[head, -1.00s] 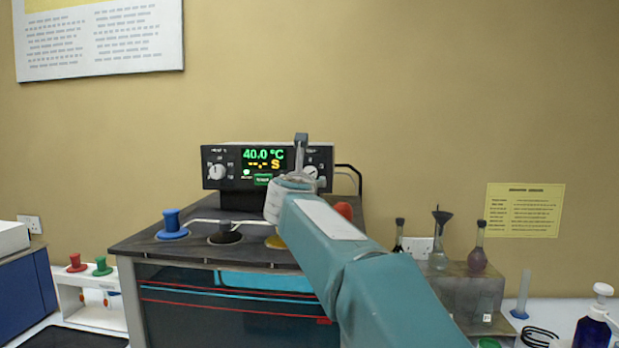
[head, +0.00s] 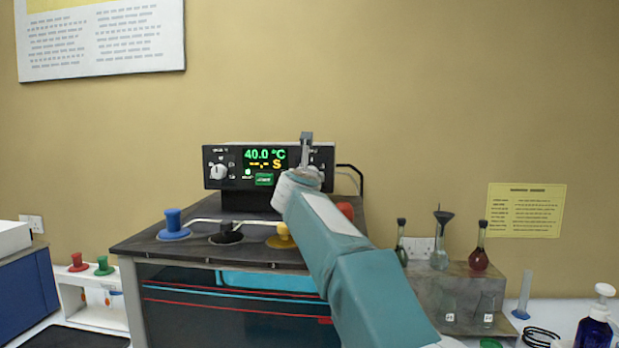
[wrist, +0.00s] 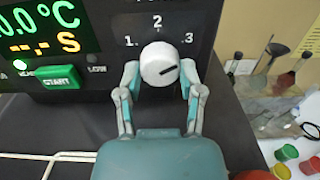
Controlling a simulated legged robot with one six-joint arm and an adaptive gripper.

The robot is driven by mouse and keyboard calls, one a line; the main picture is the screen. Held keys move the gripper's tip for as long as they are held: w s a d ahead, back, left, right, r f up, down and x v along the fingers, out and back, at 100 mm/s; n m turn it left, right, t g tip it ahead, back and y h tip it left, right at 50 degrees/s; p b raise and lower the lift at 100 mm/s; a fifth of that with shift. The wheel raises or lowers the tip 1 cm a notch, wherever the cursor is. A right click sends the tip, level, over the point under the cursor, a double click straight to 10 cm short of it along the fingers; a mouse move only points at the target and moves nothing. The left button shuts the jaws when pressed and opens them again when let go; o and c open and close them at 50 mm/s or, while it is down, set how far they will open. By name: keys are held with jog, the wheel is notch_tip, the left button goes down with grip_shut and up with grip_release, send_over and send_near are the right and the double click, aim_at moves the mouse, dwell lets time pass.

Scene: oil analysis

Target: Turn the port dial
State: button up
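The port dial (wrist: 159,64) is a round white knob on the black front panel, with marks 1, 2 and 3 around it. My gripper (wrist: 160,76) has one finger on each side of the dial in the wrist view. The fingers look spread, and I cannot tell whether they touch the knob. In the head view my gripper (head: 306,150) is in front of the panel's right side and hides most of the dial.
The panel display (head: 265,158) reads 40.0 °C, with a green START button (wrist: 58,78) below. Blue (head: 173,225) and yellow (head: 281,238) stoppers stand on the bath top below the panel. Glass flasks (head: 480,250) stand on a rack to the right.

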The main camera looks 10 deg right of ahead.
jog(key=shift+n, duration=0.5)
jog(key=n, duration=2.3)
jog(key=shift+w+f, duration=0.1)
jog(key=shift+f, duration=0.05)
dwell(0.4)
jog(key=o, duration=1.2)
jog(key=shift+c, duration=0.2)
jog(key=shift+a, duration=0.1)
jog(key=shift+r, duration=0.2)
